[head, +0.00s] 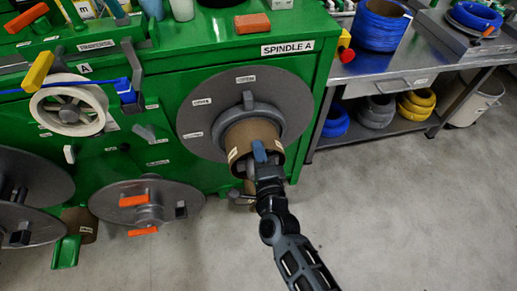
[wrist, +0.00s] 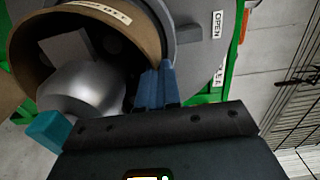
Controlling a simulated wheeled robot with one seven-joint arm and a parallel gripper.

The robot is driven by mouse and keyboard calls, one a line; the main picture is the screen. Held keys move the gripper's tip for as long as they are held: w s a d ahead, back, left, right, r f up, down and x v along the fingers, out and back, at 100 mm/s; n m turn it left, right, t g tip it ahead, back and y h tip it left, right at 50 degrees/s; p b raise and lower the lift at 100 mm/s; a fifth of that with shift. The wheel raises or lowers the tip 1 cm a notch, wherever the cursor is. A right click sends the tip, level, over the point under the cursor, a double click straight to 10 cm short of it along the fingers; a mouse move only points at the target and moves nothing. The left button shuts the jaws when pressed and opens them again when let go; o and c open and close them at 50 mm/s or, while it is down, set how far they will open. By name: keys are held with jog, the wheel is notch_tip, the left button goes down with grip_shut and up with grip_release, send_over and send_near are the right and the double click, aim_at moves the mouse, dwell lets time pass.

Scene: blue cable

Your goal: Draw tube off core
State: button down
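A brown cardboard tube (head: 252,132) sits around the core on the spindle at SPINDLE A, in front of a large grey disc (head: 292,98). In the wrist view the tube (wrist: 140,28) fills the upper left, with its open end facing me. The silver core (wrist: 85,92) shows inside it. My gripper (head: 262,157) is at the tube's front end, with its fingers apart. In the wrist view one blue finger is beside the tube's right wall and the teal finger is at the lower left, near the rim. Whether either finger touches the tube is unclear.
The green machine (head: 330,40) stands behind the disc. A white reel (head: 70,108) with blue cable and a lower grey disc (head: 150,203) are to the left. A metal bench (head: 400,62) with coils is at right. The floor (head: 400,210) at lower right is clear.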

jog(key=shift+v, duration=0.95)
dwell(1.0)
jog(key=v, duration=1.7)
jog(key=shift+s, duration=0.15)
dwell(1.5)
jog(key=shift+r, duration=0.1)
